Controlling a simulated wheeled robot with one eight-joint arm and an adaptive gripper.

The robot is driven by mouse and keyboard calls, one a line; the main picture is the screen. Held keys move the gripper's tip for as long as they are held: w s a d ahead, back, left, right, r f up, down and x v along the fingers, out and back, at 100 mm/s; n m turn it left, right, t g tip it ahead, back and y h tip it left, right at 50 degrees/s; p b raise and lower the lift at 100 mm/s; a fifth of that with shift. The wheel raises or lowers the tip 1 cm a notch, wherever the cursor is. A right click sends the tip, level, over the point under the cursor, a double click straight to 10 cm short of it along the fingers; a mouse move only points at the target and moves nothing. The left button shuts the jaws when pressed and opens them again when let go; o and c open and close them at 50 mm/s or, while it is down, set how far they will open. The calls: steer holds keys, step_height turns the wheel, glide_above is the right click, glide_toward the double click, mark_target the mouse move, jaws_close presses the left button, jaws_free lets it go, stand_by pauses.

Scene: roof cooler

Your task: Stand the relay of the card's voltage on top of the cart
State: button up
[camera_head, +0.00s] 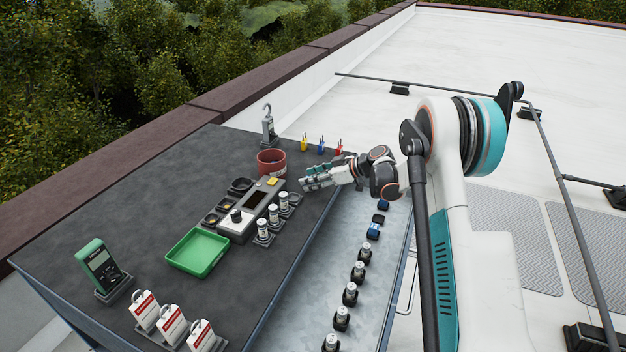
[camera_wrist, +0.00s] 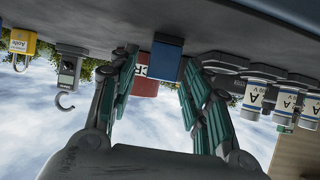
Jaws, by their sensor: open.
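My gripper (camera_head: 306,180) is over the dark grey top (camera_head: 165,182), near a red tub (camera_head: 271,162). The wrist view is upside down. There my gripper (camera_wrist: 158,85) has its teal fingers spread, with a small blue block (camera_wrist: 168,60) between them. The block appears to stand on the dark top and looks untouched. It cannot be made out in the head view. Blue blocks (camera_head: 374,230) that look like relays lie on the metal surface (camera_head: 325,270) beside the dark top. A small yellow card-like piece (camera_head: 272,181) sits near the tub; its writing is unreadable.
A grey device (camera_head: 242,218) and labelled white cylinders (camera_head: 273,214) stand in front of my gripper. A green tray (camera_head: 198,251), a meter (camera_head: 100,265) and white tags (camera_head: 171,322) are nearer. A hooked clamp meter (camera_head: 268,128) stands behind. A row of small cylinders (camera_head: 350,292) lines the metal surface.

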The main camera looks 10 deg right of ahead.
steer(key=p+v, duration=0.3)
steer(key=v, duration=0.9)
